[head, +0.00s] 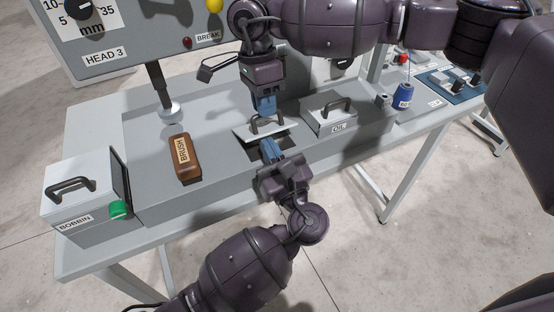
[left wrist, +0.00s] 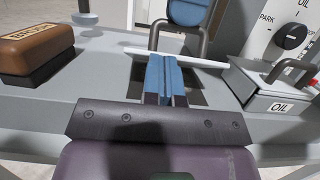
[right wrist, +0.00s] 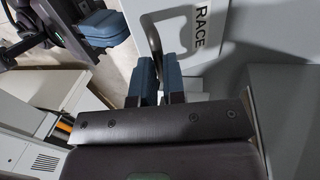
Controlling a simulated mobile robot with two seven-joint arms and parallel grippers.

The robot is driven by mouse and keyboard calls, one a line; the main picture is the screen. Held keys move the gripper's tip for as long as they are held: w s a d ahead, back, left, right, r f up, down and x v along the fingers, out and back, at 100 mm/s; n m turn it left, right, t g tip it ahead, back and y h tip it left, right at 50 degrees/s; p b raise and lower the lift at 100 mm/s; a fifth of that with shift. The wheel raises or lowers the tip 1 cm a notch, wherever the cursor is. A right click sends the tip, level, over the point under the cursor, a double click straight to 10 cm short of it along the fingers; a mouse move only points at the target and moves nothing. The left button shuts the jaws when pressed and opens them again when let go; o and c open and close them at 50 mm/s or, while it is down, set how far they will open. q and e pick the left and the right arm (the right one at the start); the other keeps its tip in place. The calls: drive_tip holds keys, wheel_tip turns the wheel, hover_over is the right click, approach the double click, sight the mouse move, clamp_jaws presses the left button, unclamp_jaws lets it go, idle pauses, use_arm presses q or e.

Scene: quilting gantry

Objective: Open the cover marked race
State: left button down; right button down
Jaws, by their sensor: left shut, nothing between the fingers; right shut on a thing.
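The cover marked RACE (right wrist: 185,22) is a pale plate with a dark bar handle (right wrist: 151,38). In the head view the cover (head: 243,132) sits raised and tilted over a dark opening (left wrist: 191,92) in the grey bed. In the left wrist view the cover (left wrist: 190,57) shows nearly edge-on above the opening. My right gripper (head: 264,109) is shut on the handle from above. My left gripper (head: 269,147) is shut and empty, its tips low at the near side of the opening, under or beside the cover's edge; contact is unclear.
The OIL cover (head: 323,113) stands right of the opening. A wooden brush (head: 186,158) lies to the left, and the BOBBIN box (head: 80,203) is at far left. A presser post (head: 168,108) stands behind the brush. A blue spool (head: 403,97) is at right.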

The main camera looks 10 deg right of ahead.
use_arm(q)
drive_tip(key=shift+w, duration=0.1)
use_arm(e)
drive_tip(key=shift+w+f, duration=0.15)
drive_tip(key=shift+f, duration=0.4)
use_arm(q)
drive_tip(key=shift+w+a+r+g, duration=0.1)
drive_tip(key=shift+w+r+g, duration=0.25)
drive_tip(key=shift+r, duration=0.25)
use_arm(e)
drive_tip(key=c, duration=1.5)
unclamp_jaws()
drive_tip(key=shift+c, duration=0.2)
use_arm(q)
drive_tip(key=shift+w+a+f, duration=0.2)
drive_tip(key=shift+w, duration=0.1)
use_arm(e)
drive_tip(key=shift+o, duration=1.3)
drive_tip(key=shift+w+a+f, duration=0.1)
drive_tip(key=shift+w+a, duration=0.1)
drive_tip(key=shift+w, duration=0.1)
drive_tip(key=shift+o, duration=0.5)
drive_tip(key=shift+r, duration=0.3)
